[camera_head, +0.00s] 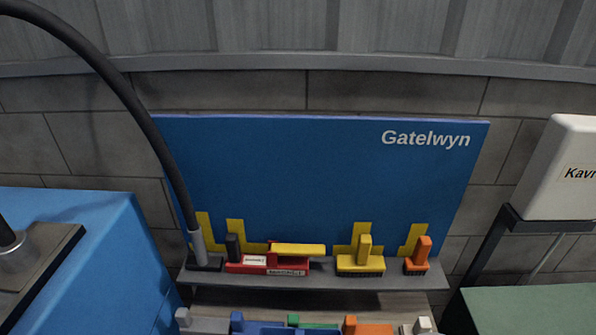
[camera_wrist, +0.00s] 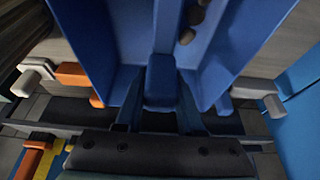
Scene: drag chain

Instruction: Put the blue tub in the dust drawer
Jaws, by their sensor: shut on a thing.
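In the wrist view, a large blue tub (camera_wrist: 105,30) with tall walls fills the upper middle. Its blue handle (camera_wrist: 160,88) sits between the fingers of my gripper (camera_wrist: 158,108), which is shut on it. A few rounded brownish lumps (camera_wrist: 187,36) show inside the tub near the top edge. My gripper does not show in the head view. A blue piece with an upright blue handle (camera_head: 237,322) is cut off at the head view's bottom edge; I cannot tell whether it is the held tub. I cannot make out the dust drawer.
A grey shelf (camera_head: 315,280) carries a red tool (camera_head: 250,262), a yellow brush (camera_head: 360,262) and an orange brush (camera_head: 417,256) before a blue "Gatelwyn" board (camera_head: 310,180). Below are green (camera_head: 315,325) and orange pieces (camera_head: 370,328). A blue cabinet (camera_head: 100,230) stands left, a green surface (camera_head: 535,308) right.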

